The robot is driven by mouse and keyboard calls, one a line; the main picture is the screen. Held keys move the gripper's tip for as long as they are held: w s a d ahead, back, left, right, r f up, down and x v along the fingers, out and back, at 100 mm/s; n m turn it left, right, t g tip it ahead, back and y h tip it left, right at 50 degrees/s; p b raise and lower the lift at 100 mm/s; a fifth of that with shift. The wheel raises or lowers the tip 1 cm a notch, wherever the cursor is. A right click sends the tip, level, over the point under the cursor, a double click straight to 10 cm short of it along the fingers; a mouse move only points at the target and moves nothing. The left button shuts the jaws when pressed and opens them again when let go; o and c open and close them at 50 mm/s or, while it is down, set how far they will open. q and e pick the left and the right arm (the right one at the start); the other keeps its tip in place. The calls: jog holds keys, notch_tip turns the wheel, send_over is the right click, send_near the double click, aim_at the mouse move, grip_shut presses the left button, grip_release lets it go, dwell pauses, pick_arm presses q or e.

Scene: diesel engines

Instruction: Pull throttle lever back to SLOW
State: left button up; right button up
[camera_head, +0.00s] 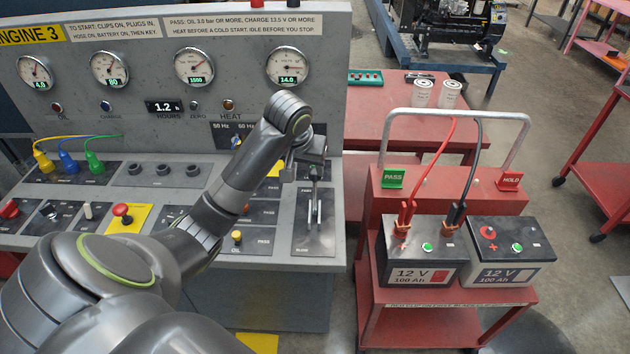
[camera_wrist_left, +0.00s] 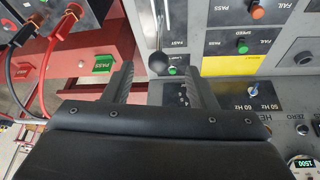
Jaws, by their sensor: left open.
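The throttle lever's dark round knob (camera_wrist_left: 158,63) shows in the left wrist view, on a metal stem. It sits at the FAST end of its slot. In the head view the lever's panel (camera_head: 300,236) is at the console's right end, with SLOW printed at its near edge. Contact cannot be told. My right gripper is not in view.
The console has gauges, buttons and a red knob (camera_head: 122,212) left of the lever panel. A red cart (camera_head: 410,297) with two batteries stands close to the console's right side. Its PASS flag (camera_wrist_left: 104,64) shows in the left wrist view.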

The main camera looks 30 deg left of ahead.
aim_at(315, 181)
pick_arm(q)
jog(key=p+x, duration=0.1)
jog(key=x, duration=0.4)
jog(key=w+p+x, duration=0.1)
jog(key=x, duration=0.4)
jog(key=w+r+p+x, duration=0.1)
jog(key=x, duration=0.3)
jog(key=shift+w+a+f, duration=0.2)
jog(key=shift+a+f, duration=0.2)
jog(key=shift+f, duration=0.05)
jog(key=shift+c, duration=0.4)
grip_shut()
